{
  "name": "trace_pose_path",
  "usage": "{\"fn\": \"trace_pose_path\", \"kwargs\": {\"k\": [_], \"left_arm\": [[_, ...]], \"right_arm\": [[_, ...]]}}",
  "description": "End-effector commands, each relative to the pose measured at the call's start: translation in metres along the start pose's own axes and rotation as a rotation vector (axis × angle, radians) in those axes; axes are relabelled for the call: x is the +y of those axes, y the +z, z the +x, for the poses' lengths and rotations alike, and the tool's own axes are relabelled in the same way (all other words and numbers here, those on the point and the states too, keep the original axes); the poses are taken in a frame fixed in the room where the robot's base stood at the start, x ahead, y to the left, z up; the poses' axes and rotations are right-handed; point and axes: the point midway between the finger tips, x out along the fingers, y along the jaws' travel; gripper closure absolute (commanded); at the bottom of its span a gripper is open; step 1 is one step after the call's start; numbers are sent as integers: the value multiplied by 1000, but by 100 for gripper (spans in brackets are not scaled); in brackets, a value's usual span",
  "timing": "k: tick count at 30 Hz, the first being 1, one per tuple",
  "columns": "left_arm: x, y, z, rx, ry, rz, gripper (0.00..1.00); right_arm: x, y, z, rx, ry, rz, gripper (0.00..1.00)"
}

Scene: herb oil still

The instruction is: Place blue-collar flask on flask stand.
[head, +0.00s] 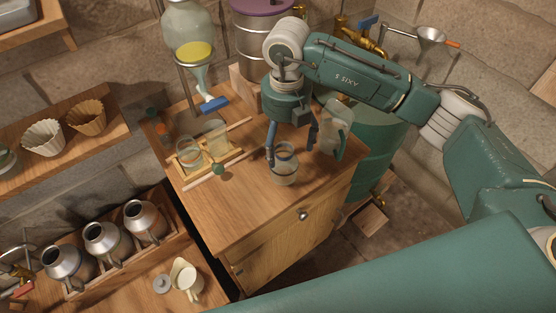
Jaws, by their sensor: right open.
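The blue-collar flask (285,174) is a clear glass vessel with a blue band near its top. It stands upright on the wooden cabinet top, towards the front right. My right gripper (291,150) points down at it, open, with one finger at each side of the flask's upper part. I cannot tell whether the fingers touch the glass. A low wooden frame (218,165), which looks like the flask stand, lies to the left on the same top, with clear glassware at it. My left gripper is not in view.
A blue tap (214,105) hangs under a glass separator (188,25) behind the frame. A clear jug (336,128) stands close right of my gripper. The front of the cabinet top (235,215) is bare. Metal jugs (145,221) stand in a rack at lower left.

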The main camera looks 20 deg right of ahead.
Motion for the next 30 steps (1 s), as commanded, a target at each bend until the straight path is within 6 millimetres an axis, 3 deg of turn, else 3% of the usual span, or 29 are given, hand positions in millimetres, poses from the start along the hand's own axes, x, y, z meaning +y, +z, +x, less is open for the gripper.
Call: {"fn": "trace_pose_path", "kwargs": {"k": [6,14,21,30], "left_arm": [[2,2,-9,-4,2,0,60],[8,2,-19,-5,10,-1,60],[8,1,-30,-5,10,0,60],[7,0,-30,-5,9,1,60]], "right_arm": [[0,-2,34,6,0,-2,19],[2,-4,55,7,2,-4,19],[4,-4,90,6,4,-5,19],[5,-3,97,4,5,-5,19]]}}
